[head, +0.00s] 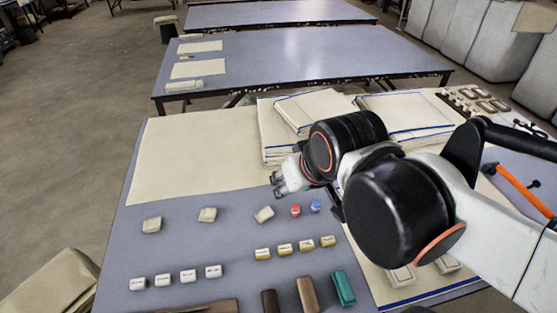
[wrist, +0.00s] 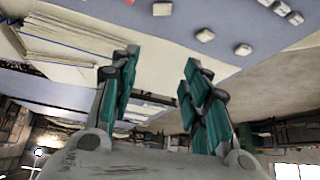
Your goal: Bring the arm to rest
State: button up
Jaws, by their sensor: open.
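My gripper (head: 280,179) is above the table near the folded cloth stack, with my arm reaching in from the right in the head view. In the wrist view my gripper (wrist: 158,72) shows two teal-padded fingers spread apart, with nothing between them. A flat cream cloth (head: 190,160) lies on the blue-grey table (head: 190,253) left of my gripper. Folded cream cloths with blue edges (head: 312,108) are stacked behind my gripper. My arm hides part of the stacks and the table's right side.
Small beige blocks (head: 207,215), white blocks (head: 188,275), yellow-based blocks (head: 284,248), a red piece (head: 295,210) and a blue piece (head: 316,207) stand on the table. A teal block (head: 343,288) is at the front. A second table (head: 300,60) stands behind. Open floor (head: 75,130) is at left.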

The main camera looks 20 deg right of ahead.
jog(key=shift+s+a+r+n, duration=0.1)
jog(key=shift+s+a+n, duration=0.15)
jog(key=shift+s, duration=0.35)
dwell(1.1)
